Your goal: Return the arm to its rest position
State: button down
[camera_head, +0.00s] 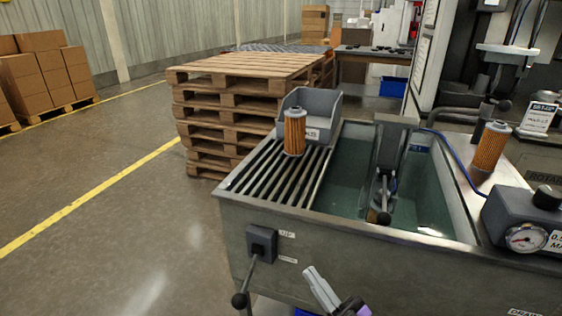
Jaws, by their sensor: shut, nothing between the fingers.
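My gripper (312,272) shows at the bottom centre, in front of the wash tank's front wall. Its pale fingers are together and hold nothing. Only the fingers and a dark part with some purple show; the rest of my arm is out of view. An orange filter cartridge (295,133) stands upright on the slatted rack (262,178) at the tank's left. A second orange cartridge (490,147) stands on the right ledge. My gripper is apart from both.
The metal tank (350,258) holds greenish liquid and a dark lever fixture (384,190). A lever (242,298) sticks out at its front left. A gauge box (525,225) sits at the right. Stacked pallets (215,130) stand behind. The floor at left is clear.

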jog(key=s+d+f+m+t+h, duration=0.1)
jog(key=s+d+m+h, duration=0.4)
jog(key=s+h, duration=0.35)
jog(key=s+d+f+m+t+h, duration=0.1)
jog(key=s+d+m+t+h, duration=0.1)
jog(key=s+d+m+h, duration=0.5)
jog(key=s+r+n+g+h, duration=0.1)
jog(key=s+g, duration=0.2)
jog(key=s, duration=0.9)
jog(key=s+r+n+g, duration=0.1)
jog(key=s+r+g, duration=0.15)
jog(key=s, duration=0.95)
notch_tip(320, 180, up, 18)
jog(key=p, duration=1.9)
jog(key=shift+w+d+f+g, duration=0.2)
jog(key=shift+w+d+g, duration=0.15)
jog(key=c, duration=2.1)
grip_release()
